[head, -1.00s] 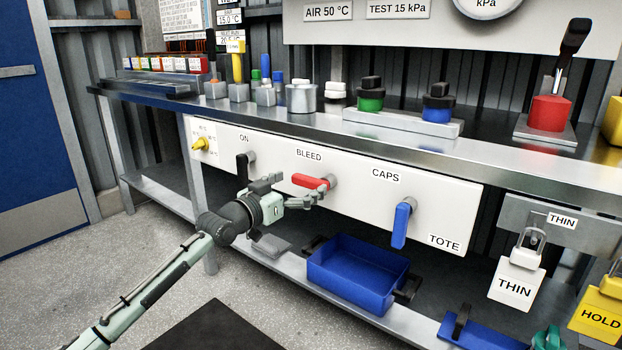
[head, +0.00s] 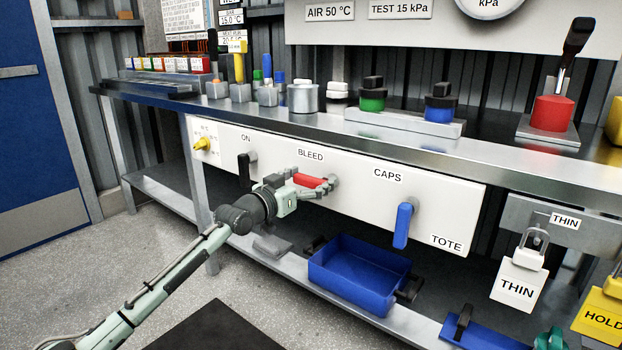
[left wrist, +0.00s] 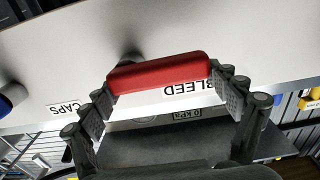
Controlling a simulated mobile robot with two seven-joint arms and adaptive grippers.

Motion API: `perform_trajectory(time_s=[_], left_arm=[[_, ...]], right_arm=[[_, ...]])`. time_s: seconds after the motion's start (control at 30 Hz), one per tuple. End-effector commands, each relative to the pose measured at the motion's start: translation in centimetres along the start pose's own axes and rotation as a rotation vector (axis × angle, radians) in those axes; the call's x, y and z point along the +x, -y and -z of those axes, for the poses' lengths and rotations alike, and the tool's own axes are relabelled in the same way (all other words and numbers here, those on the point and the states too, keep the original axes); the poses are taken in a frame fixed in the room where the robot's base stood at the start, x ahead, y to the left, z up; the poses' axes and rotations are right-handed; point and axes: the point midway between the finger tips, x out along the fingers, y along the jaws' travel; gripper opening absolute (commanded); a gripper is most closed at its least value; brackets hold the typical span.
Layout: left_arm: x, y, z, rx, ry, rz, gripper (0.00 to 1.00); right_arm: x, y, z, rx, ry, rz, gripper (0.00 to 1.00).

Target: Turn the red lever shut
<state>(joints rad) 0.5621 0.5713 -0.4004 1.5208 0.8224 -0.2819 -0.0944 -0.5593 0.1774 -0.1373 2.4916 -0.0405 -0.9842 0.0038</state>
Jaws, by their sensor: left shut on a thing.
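The red lever (head: 308,181) under the BLEED label on the white panel lies roughly level, its handle pointing left from its pivot. My left gripper (head: 312,188) is at the lever, with its fingers along the handle. In the left wrist view the red handle (left wrist: 160,70) runs across between the two fingers of my left gripper (left wrist: 163,79), one at each end, and the gripper is shut on it. The lever's pivot is partly visible behind the handle. My right gripper is not in view.
On the same panel are a black lever (head: 245,168) under ON, a blue lever (head: 402,224) under CAPS, and a yellow knob (head: 202,144). A blue tote (head: 350,280) sits on the lower shelf. The steel bench top (head: 400,150) overhangs the panel.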

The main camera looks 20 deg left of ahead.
Motion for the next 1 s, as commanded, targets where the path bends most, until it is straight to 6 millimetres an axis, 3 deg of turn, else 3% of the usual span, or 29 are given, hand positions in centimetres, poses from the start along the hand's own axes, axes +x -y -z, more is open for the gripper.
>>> perform_trajectory(time_s=[0.1,0.47,1.0], left_arm=[[0.0,0.0,0.0,0.0,0.0,0.0,0.36],[0.0,0.1,-0.2,-0.07,0.0,0.0,0.36],[0.0,0.1,-1.8,-0.521,0.0,0.0,0.36]], right_arm=[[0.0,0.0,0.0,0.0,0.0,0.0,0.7],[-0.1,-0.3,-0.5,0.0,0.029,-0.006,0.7],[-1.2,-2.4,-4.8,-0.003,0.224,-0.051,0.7]])
